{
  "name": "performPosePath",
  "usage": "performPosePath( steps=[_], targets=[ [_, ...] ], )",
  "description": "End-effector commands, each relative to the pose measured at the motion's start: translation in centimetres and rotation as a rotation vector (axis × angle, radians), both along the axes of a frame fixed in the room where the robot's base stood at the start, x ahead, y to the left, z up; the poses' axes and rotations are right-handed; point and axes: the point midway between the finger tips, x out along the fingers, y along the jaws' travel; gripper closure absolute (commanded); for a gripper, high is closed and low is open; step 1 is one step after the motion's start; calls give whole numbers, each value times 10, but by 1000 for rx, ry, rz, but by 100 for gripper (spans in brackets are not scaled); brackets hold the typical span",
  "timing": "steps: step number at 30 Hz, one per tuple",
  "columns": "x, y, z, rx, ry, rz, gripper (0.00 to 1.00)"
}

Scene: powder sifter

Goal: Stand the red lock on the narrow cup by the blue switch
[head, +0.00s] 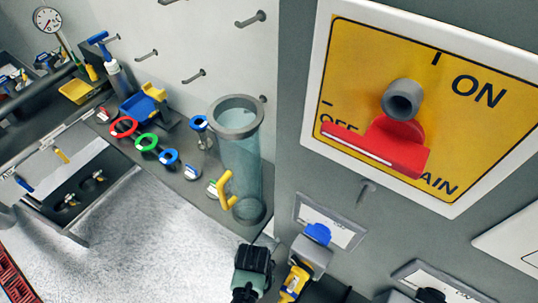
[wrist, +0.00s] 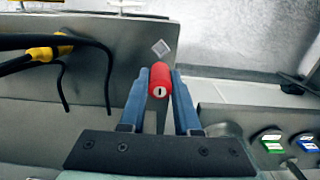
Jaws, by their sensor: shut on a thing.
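The red lock (wrist: 158,82) is a small red cylinder with a keyhole-like slot in its end. In the wrist view my gripper (wrist: 160,76) has its two blue fingers shut on it, one on each side, and holds it in front of a grey surface.
Black cables with yellow parts (wrist: 50,53) hang left of the lock. In the head view, a large yellow ON/OFF panel (head: 460,130) with a red handle (head: 385,148) fills the right. A tall clear cylinder (head: 240,160) stands on the bench beside coloured rings (head: 146,142).

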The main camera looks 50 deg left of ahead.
Motion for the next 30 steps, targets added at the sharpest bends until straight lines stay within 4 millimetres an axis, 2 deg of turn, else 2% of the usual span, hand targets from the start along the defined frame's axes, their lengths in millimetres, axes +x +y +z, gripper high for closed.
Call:
performPosePath(
  steps=[8, 30],
  targets=[
    [-1, 0, -10, -1, 3, 1, 100],
    [-1, 0, -65, 0, 2, 0, 100]
  ],
)
